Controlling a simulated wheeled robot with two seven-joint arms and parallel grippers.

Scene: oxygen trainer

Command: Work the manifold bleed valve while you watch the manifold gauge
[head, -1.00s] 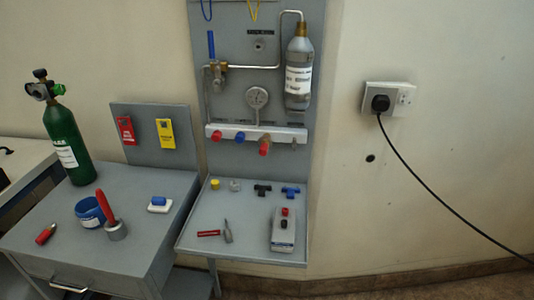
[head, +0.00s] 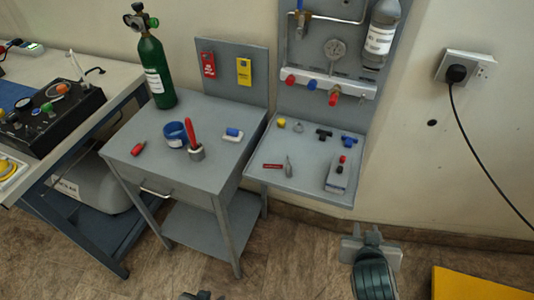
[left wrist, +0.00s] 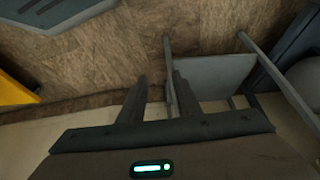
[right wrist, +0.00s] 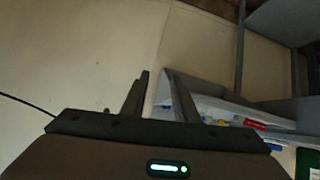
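The manifold gauge (head: 335,50) is a round pale dial on the grey wall panel. Its reading is too small to make out. Below it the white manifold bar (head: 350,91) carries a red knob (head: 290,80), a blue knob (head: 312,83) and a larger red knob (head: 335,97). I cannot tell which fitting is the bleed valve. My right gripper (head: 368,238) is below and in front of the panel, apart from it; the right wrist view shows its fingers apart and empty. My left gripper (head: 195,296) barely shows at the bottom edge; its fingers are apart and empty in the left wrist view.
A grey shelf (head: 300,170) under the manifold holds small fittings and a grey box (head: 338,175). To its left a grey cart (head: 180,180) bears a green cylinder (head: 152,75). A socket (head: 465,66) with a black cable is on the right wall. A yellow surface (head: 475,284) is lower right.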

